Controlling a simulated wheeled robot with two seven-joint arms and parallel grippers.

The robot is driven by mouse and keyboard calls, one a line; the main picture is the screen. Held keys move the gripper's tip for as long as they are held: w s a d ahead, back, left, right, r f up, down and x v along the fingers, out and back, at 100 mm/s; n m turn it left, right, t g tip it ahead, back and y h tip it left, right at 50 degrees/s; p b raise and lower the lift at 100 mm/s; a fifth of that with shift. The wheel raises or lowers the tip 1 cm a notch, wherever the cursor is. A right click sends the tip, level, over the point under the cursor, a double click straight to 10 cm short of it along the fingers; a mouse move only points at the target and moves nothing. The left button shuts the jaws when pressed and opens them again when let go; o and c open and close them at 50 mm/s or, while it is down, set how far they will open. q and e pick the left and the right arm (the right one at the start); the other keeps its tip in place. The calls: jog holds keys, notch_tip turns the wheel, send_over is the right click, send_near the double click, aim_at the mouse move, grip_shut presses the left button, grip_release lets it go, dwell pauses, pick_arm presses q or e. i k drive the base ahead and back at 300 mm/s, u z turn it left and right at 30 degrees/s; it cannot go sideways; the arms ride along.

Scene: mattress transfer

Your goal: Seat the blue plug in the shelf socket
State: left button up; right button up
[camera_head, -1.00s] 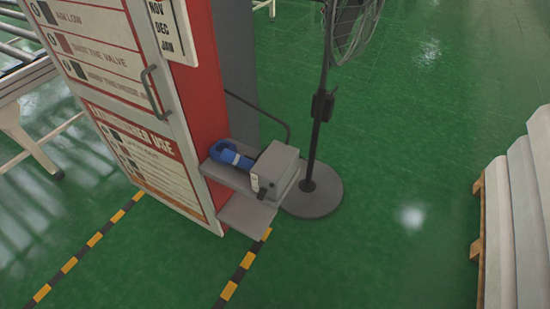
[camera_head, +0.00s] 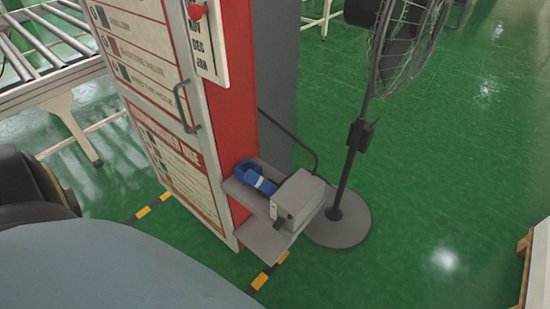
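The blue plug (camera_head: 258,180), with a pale band around it, lies on a small grey shelf (camera_head: 246,197) on the side of the red and white cabinet. It is right beside a grey box (camera_head: 298,198) on the same shelf; I cannot tell whether the plug touches the box. The box has a small dark part on its front face; a socket opening cannot be made out. Neither gripper is in view. A large grey-blue rounded part of mine fills the lower left, with a dark part above it, and hides the floor there.
The cabinet (camera_head: 170,110) has a grey handle on its front. A pedestal fan (camera_head: 340,222) stands just right of the shelf. A roller conveyor (camera_head: 50,50) is at the upper left. Green floor at the right is open. A pale stack (camera_head: 540,262) shows at the right edge.

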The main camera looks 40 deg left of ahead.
aim_at(260, 192)
jog(key=i, duration=1)
jog(key=u, duration=2.3)
